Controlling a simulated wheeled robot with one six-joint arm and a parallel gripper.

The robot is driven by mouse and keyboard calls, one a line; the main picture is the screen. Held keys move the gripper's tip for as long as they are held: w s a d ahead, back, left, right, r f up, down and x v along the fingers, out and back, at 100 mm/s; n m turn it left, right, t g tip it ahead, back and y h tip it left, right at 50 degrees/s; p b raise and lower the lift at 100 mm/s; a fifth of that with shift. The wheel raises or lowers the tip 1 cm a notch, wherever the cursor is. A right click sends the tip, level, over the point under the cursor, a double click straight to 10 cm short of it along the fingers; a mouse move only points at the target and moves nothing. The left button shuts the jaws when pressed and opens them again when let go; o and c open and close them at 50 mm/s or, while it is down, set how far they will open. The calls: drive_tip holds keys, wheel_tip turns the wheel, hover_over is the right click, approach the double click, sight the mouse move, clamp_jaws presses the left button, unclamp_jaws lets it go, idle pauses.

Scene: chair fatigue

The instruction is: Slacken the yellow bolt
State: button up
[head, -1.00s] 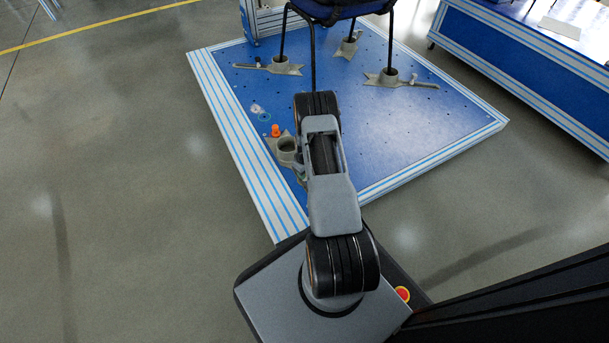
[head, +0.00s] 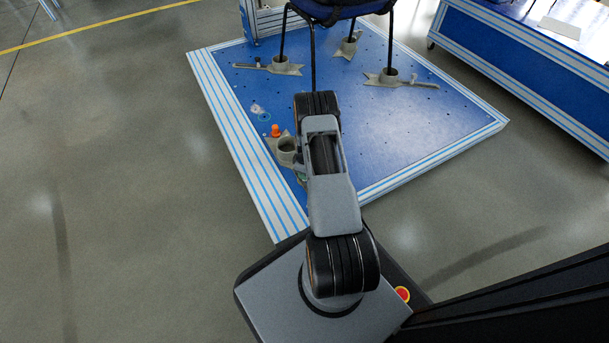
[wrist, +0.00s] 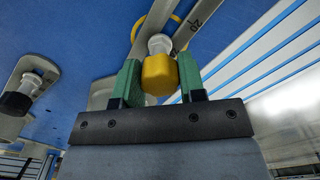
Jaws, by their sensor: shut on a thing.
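The yellow bolt (wrist: 160,75) shows in the wrist view as a yellow block-shaped head with a pale collar and shank beyond it. My gripper (wrist: 160,78) has two green fingers, one on each side of the yellow head, and it is shut on it. The bolt sits in front of a grey metal clamp part (wrist: 152,28) on the blue platform. In the head view my arm hides the yellow bolt and most of my gripper.
The blue platform (head: 400,135) has white-and-blue striped edges. An orange knob (head: 276,130) stands by a grey cup clamp (head: 287,147) near its left edge. A chair (head: 335,10) stands at the back with its legs in cup clamps. A blue bench (head: 530,55) is at right.

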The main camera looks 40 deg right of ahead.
drive_tip(key=o, duration=0.9)
drive_tip(key=m, duration=0.4)
drive_tip(key=m, duration=0.4)
